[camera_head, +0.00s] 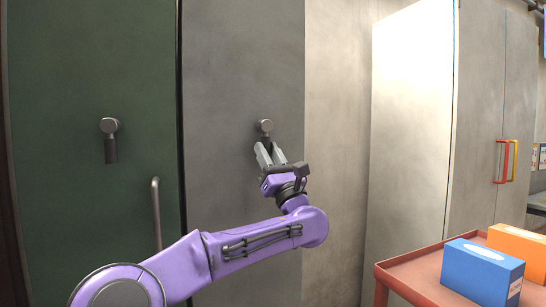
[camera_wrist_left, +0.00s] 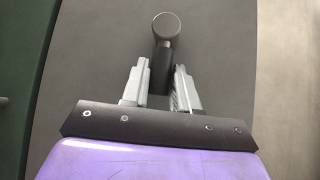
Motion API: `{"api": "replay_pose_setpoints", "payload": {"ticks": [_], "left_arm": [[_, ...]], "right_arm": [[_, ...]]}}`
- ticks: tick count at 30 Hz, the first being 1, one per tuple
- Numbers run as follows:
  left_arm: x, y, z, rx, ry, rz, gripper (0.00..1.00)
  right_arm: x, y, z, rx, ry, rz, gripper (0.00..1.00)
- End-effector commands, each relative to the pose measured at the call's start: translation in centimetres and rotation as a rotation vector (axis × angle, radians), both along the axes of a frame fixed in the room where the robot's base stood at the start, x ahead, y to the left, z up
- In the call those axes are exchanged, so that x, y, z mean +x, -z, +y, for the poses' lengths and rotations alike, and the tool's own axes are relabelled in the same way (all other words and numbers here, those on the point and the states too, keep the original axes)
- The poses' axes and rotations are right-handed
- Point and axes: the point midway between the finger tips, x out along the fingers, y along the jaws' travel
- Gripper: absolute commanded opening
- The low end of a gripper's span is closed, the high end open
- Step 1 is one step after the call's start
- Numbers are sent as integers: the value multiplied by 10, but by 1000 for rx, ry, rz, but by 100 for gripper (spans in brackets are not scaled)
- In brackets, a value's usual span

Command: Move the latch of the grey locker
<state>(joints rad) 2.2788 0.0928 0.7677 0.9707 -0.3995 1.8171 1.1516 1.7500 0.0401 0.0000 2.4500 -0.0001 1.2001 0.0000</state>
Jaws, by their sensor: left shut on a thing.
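The grey locker (camera_head: 240,60) stands in the middle of the head view, beside a green locker on its left. Its latch (camera_head: 265,126) is a dark round knob with a short lever hanging down from it. In the left wrist view the latch (camera_wrist_left: 166,27) shows at the top, with its lever running down between the fingers. My left gripper (camera_head: 270,152) is shut on the lever just below the knob. The fingers hide the lower part of the lever. The left gripper also shows in the left wrist view (camera_wrist_left: 161,82). My right gripper is not in view.
The green locker (camera_head: 60,60) has its own hanging latch (camera_head: 110,140) and a bar handle (camera_head: 156,213). A pale cabinet (camera_head: 410,110) stands at the right. A red cart (camera_head: 420,272) holds a blue box (camera_head: 480,275) and an orange box (camera_head: 515,240).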

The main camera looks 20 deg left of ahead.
Motion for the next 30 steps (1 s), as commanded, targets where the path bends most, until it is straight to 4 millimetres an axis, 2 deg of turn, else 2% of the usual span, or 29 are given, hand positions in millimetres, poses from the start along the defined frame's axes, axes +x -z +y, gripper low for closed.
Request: {"api": "replay_pose_setpoints", "payload": {"ticks": [11,12,14,23,26,30], "left_arm": [[0,-2,0,-5,1,-6,0],[0,-2,0,-5,1,-6,32],[0,-2,1,-5,0,-5,51],[-1,0,-1,-4,1,-5,51],[-6,9,-8,-2,4,-4,51],[-20,33,-26,0,4,-5,51]], "right_arm": [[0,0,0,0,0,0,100],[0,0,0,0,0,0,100],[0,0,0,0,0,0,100],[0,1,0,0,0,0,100],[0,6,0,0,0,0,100],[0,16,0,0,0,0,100]]}}
